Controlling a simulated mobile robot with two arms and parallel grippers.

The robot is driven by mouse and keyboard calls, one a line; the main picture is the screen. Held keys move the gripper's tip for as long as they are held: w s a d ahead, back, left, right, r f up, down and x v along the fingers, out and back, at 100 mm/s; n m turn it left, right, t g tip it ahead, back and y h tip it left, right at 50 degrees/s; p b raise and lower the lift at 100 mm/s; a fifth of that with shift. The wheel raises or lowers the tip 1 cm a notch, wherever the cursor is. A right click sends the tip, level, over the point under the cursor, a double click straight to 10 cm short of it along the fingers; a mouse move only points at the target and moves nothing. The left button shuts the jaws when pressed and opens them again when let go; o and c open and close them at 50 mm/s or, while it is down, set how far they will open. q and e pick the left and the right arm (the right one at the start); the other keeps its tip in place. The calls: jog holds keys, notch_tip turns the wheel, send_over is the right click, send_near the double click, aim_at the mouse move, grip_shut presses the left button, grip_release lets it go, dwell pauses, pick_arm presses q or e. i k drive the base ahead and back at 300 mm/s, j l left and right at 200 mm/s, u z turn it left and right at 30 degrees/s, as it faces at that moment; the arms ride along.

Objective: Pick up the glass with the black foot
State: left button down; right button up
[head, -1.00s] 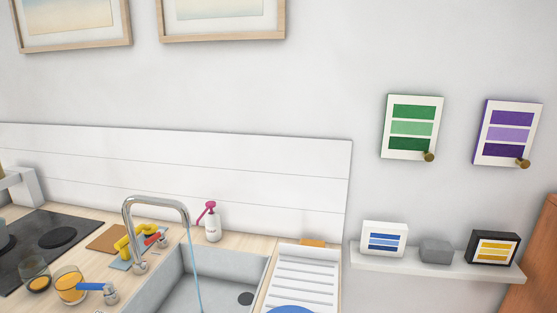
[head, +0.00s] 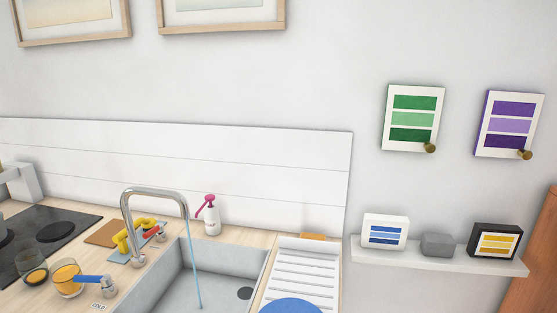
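Two clear glasses stand at the lower left. The left glass (head: 30,262) is by the edge of the black hob, looks dark through its side and has a little orange at the bottom. The right glass (head: 66,275) stands on the wooden counter, is filled with orange and sits close to the blue tap handle. I cannot clearly make out which one has a black foot. Neither of my grippers is in view.
A steel faucet (head: 152,192) runs water into the grey sink (head: 215,288). A yellow object (head: 122,239), a pink-topped soap bottle (head: 211,218) and a white drying rack (head: 296,272) surround it. A blue plate (head: 291,306) lies on the rack. A wall shelf (head: 440,259) is at the right.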

aim_at(32, 267)
jog(key=u, duration=1.25)
